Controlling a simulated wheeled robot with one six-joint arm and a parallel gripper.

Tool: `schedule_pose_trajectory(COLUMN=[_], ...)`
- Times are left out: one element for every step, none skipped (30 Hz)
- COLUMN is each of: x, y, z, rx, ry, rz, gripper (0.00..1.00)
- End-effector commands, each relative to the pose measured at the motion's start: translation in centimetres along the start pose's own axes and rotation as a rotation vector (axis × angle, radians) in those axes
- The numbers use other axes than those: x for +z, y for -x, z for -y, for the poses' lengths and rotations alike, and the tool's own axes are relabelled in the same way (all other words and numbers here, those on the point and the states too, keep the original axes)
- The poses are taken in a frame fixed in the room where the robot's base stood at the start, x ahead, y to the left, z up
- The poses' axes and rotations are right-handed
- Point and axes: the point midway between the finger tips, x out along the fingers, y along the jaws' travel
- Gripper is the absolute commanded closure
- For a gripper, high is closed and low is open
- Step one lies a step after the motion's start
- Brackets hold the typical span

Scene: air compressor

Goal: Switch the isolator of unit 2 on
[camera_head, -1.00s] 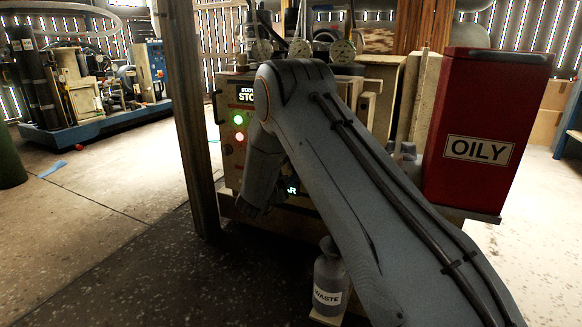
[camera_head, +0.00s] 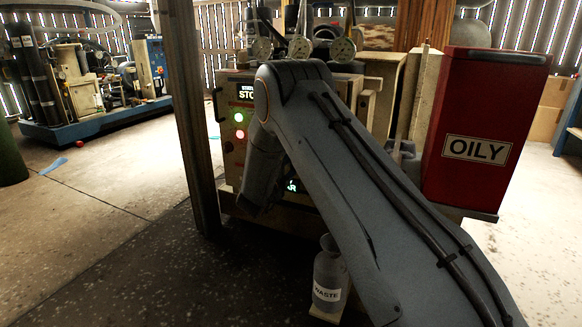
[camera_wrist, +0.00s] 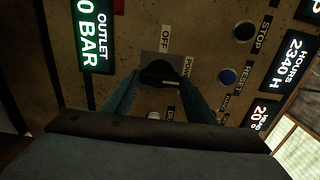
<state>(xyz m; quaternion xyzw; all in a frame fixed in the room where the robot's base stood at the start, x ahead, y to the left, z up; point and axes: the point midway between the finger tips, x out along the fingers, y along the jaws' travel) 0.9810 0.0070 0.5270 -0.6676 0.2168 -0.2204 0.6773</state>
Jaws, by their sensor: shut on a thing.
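The black rotary knob (camera_wrist: 158,72) sits on a grey square plate (camera_wrist: 150,57) on the cream panel in the wrist view. An OFF label (camera_wrist: 165,39) is above it, and a partly hidden label starting "POW" is at its right. A short white mark shows on the knob's lower right part. My gripper (camera_wrist: 160,82) is shut on the knob, one finger on each side. In the head view my arm hides the gripper and knob in front of the compressor panel (camera_head: 231,152). I see no unit number.
STOP (camera_wrist: 244,31) and RESET (camera_wrist: 227,77) buttons are close on the right in the wrist view. The outlet display (camera_wrist: 92,35) is at left. A wooden post (camera_head: 187,120), a red OILY bin (camera_head: 485,110) and a WASTE bottle (camera_head: 327,270) flank my arm.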

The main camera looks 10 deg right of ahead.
Motion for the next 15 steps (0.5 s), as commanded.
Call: schedule_pose_trajectory(x=[-0.19, -0.18, -0.18, -0.18, -0.17, -0.15, -0.12, -0.09, -0.05, -0.03, -0.01, 0.01, 0.02, 0.03, 0.05], y=[-0.01, -0.01, -0.02, -0.01, -0.01, -0.01, 0.0, 0.01, 0.03, 0.03, 0.04, 0.05, 0.05, 0.06, 0.11], z=[-0.2, -0.2, -0.2, -0.2, -0.19, -0.17, -0.16, -0.14, -0.12, -0.1, -0.09, -0.08, -0.07, -0.06, -0.04], rx=[0.003, 0.003, 0.003, 0.003, 0.003, 0.003, 0.003, 0.002, 0.002, 0.002, 0.002, 0.002, 0.001, 0.001, 0.001], ry=[-0.001, -0.001, -0.001, -0.001, -0.001, -0.001, -0.001, -0.001, -0.001, -0.001, 0.0, 0.0, 0.0, 0.0, 0.0], rz=[-0.003, -0.003, -0.003, -0.004, -0.003, -0.003, -0.002, -0.002, -0.001, -0.001, -0.001, 0.0, 0.0, 0.0, 0.0], gripper=[0.72, 0.72, 0.72, 0.45, 0.4, 0.33, 0.31, 0.31, 0.31, 0.31, 0.31, 0.31, 0.31, 0.31, 0.31])
